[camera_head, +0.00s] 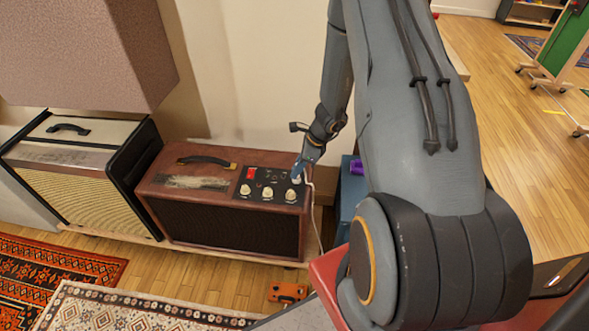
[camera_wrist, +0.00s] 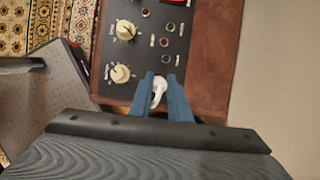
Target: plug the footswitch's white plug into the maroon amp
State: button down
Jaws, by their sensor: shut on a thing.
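The maroon amp (camera_head: 165,182) stands on a low wooden board, its black control panel facing up with cream knobs, a red switch and small sockets. In the wrist view, several sockets on the panel (camera_wrist: 148,60) lie just beyond my fingertips. My gripper (camera_head: 299,172) is above the panel's right end. In the wrist view its blue fingers (camera_wrist: 161,78) are shut on the white plug (camera_wrist: 158,93). I cannot tell whether the plug tip touches a socket. A pale cable (camera_head: 315,222) hangs at the amp's right side. An orange footswitch (camera_head: 287,292) lies on the floor in front.
A cream-and-black amp (camera_head: 80,165) stands left of the maroon one, with a large pinkish box (camera_head: 85,45) above it. A blue box with a purple thing (camera_head: 357,168) is right of my gripper. A wall is behind; patterned rugs (camera_head: 120,308) lie in front.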

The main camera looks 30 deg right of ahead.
jog(key=c, duration=1.6)
grip_release()
jog(key=v, duration=0.8)
jog(key=shift+f, duration=0.1)
